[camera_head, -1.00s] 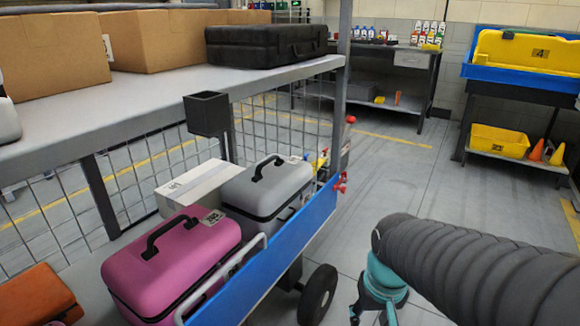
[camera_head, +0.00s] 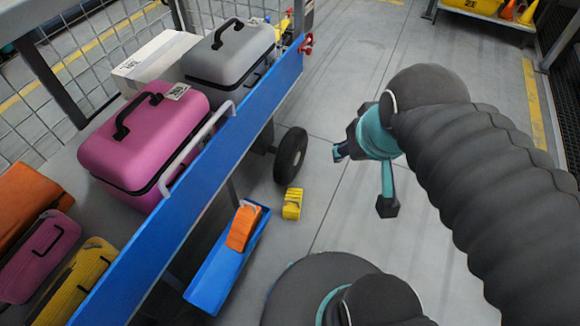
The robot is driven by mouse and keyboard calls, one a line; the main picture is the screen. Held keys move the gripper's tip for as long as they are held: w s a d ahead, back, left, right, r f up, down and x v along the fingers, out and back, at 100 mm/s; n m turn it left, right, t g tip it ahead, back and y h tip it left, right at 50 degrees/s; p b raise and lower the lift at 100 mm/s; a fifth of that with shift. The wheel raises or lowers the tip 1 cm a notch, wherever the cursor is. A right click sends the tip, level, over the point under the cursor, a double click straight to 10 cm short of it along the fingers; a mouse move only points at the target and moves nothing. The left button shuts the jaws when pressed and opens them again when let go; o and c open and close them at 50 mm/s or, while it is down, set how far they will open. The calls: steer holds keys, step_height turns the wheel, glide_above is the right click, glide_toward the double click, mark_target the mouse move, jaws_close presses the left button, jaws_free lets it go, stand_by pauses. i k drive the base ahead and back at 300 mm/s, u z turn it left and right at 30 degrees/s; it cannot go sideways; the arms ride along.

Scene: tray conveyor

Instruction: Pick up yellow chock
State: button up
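The yellow chock (camera_head: 292,204) lies on the grey floor, just below the cart's black wheel and to the right of a blue tray. It is small in view, with dark markings on it. My gripper (camera_head: 361,179) is up and to the right of the chock, apart from it. Its dark fingers stand well apart, one at the left and one pointing down, and nothing shows between them. Part of the gripper is hidden behind my arm.
A blue tray (camera_head: 218,281) holding an orange object (camera_head: 243,228) sits beside the chock. The cart's blue side panel (camera_head: 213,172) and black wheel (camera_head: 291,155) are close by. Cases, including a pink one (camera_head: 130,150), stand on the cart. Floor right of the chock is clear.

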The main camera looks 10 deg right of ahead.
mark_target(292, 205)
steer(key=k, duration=0.5)
steer(key=z, duration=1.8)
steer(key=i, duration=1.3)
steer(key=u, duration=2.6)
